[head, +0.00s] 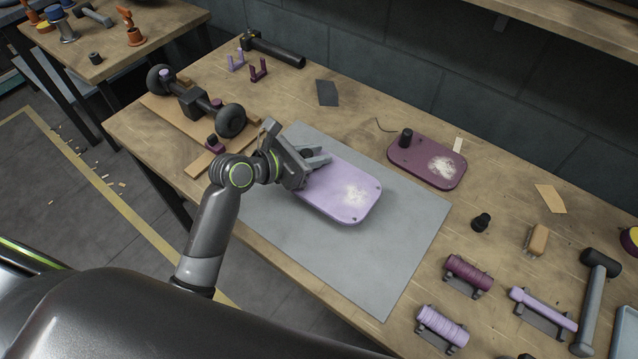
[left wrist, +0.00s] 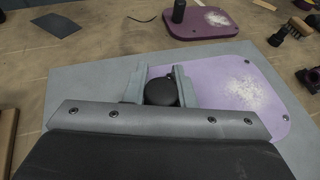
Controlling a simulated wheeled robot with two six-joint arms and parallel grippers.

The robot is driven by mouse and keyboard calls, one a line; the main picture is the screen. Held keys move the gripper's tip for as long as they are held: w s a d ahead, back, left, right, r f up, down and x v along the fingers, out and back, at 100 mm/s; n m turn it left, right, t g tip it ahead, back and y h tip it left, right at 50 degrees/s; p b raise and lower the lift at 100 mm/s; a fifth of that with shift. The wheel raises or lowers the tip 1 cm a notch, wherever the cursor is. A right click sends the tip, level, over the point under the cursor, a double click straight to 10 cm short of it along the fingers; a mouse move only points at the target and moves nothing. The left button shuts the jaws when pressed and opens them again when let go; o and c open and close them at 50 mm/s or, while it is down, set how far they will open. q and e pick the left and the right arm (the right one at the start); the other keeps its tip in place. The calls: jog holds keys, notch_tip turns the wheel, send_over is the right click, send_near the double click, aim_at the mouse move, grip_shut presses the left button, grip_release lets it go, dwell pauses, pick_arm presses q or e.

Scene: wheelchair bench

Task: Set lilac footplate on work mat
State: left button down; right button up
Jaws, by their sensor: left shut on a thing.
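The lilac footplate (head: 345,192) is a rounded plate with a whitish worn patch, over the grey work mat (head: 390,265). It also shows in the left wrist view (left wrist: 215,85). My left gripper (head: 318,160) is at the plate's far left end, its fingers shut around a black knob (left wrist: 161,92) on the plate. The fingers hide part of that end. I cannot tell whether the plate touches the mat or is just above it. My right gripper is not in view.
A plum footplate (head: 425,165) with a black knob lies behind the mat. Wheels on an axle (head: 200,105) rest at the left. Spools (head: 442,326), a brush (head: 538,240) and a hammer (head: 592,290) lie at the right. The mat's front part is bare.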

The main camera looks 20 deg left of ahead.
aim_at(315, 170)
pick_arm(q)
notch_tip(315, 170, down, 2)
jog(key=shift+f+b, duration=0.3)
jog(key=shift+f, duration=0.05)
notch_tip(315, 170, down, 2)
jog(key=shift+f+b, duration=0.2)
jog(key=shift+b, duration=0.25)
jog(key=shift+f, duration=0.35)
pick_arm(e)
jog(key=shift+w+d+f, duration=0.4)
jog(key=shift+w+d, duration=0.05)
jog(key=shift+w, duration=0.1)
pick_arm(q)
jog(key=c, duration=1.2)
grip_release()
jog(key=shift+f, duration=0.1)
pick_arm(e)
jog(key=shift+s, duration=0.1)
